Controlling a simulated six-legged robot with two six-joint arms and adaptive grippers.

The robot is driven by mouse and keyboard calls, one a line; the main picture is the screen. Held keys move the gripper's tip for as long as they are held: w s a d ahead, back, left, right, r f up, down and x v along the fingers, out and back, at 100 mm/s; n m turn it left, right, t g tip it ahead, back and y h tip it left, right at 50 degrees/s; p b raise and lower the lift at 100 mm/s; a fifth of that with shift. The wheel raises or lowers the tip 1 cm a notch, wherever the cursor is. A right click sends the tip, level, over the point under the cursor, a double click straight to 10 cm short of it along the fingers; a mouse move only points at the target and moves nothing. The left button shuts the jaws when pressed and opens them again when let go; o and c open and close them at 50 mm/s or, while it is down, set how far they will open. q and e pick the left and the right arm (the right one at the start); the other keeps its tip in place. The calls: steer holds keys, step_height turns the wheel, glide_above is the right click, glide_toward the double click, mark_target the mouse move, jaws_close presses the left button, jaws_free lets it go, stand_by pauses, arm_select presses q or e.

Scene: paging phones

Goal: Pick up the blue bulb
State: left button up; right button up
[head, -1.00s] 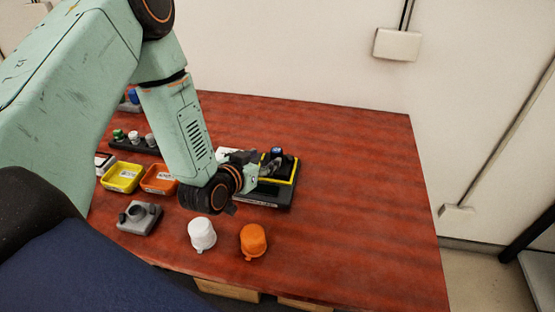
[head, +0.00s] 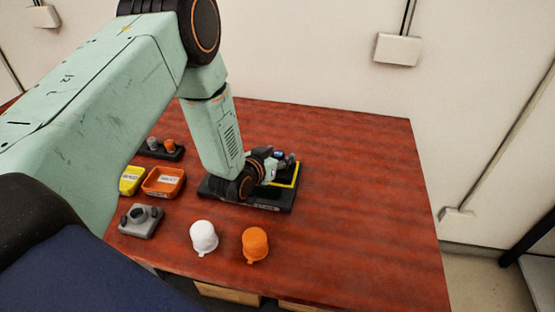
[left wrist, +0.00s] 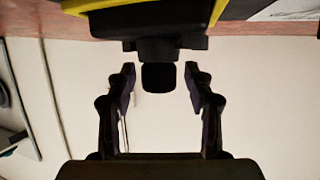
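My left gripper (head: 286,161) is at the yellow-rimmed black tray (head: 297,175) on the red table. In the left wrist view its two fingers (left wrist: 160,85) are spread wide, with visible gaps to a small dark, rounded piece (left wrist: 158,77) that juts from a black holder between them. A small blue spot (head: 279,153), possibly the blue bulb, shows beside the gripper in the head view; the gripper partly hides it. The dark piece's colour cannot be told in the wrist view. My right gripper is not in view.
A white cup-like piece (head: 204,236) and an orange one (head: 255,244) stand near the front edge. A grey holder (head: 141,221), an orange bin (head: 164,182) and a yellow bin (head: 132,180) are at left. The table's right side is clear.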

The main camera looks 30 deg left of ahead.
mark_target(278, 154)
arm_select(q)
steer(key=shift+c, duration=1.4)
steer(key=shift+w+f, duration=0.1)
steer(key=shift+w, duration=0.05)
steer(key=c, duration=0.7)
steer(key=shift+r, duration=0.2)
steer(key=shift+r, duration=0.2)
step_height(278, 154, up, 9)
steer(key=shift+r+p, duration=0.15)
steer(key=shift+p, duration=0.15)
